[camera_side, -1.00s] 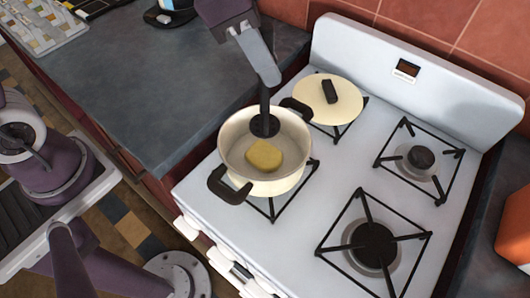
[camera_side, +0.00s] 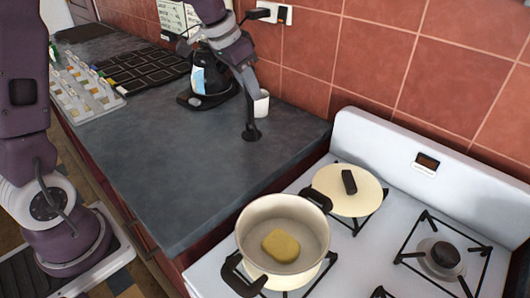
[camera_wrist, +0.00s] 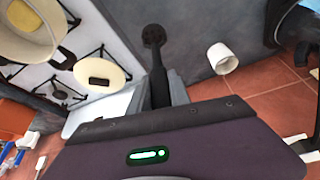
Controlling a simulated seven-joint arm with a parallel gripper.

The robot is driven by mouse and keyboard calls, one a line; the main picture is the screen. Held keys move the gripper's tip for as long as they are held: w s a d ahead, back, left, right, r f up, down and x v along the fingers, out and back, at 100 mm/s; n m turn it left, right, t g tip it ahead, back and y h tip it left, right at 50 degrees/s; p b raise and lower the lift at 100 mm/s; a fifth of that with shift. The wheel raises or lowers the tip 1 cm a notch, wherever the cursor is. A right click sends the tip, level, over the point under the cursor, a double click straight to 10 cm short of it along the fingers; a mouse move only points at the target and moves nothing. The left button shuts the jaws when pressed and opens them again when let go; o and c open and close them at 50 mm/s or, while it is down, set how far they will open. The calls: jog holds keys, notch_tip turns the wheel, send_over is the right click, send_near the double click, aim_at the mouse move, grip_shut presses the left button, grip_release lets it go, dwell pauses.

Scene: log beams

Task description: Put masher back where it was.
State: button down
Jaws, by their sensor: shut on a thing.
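The black masher (camera_side: 251,133) has a round, flat head and hangs upright, head down, over the grey counter left of the stove. My gripper (camera_side: 244,78) is shut on its handle. In the wrist view, the masher (camera_wrist: 154,40) extends from between the fingers of my gripper (camera_wrist: 160,92), its head away from me. I cannot tell whether the head touches the counter. A cream pot (camera_side: 252,256) with black handles sits on the front left burner and holds a yellow block (camera_side: 281,246).
A white cup (camera_side: 262,104) stands just behind the masher. A black kettle-like appliance (camera_side: 198,82) and a black tray (camera_side: 145,76) are farther left. A cream lid (camera_side: 345,204) lies on the rear left burner. The counter's front middle is clear.

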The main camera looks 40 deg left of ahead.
jog(key=w+r+n+y, duration=0.1)
jog(key=w+r+n, duration=0.15)
jog(key=w, duration=1.05)
notch_tip(320, 180, down, 10)
jog(key=shift+w+r, duration=0.2)
jog(key=shift+f, duration=0.15)
jog(key=c, duration=1.2)
grip_release()
jog(key=v, duration=1.2)
jog(key=shift+s+r, duration=0.25)
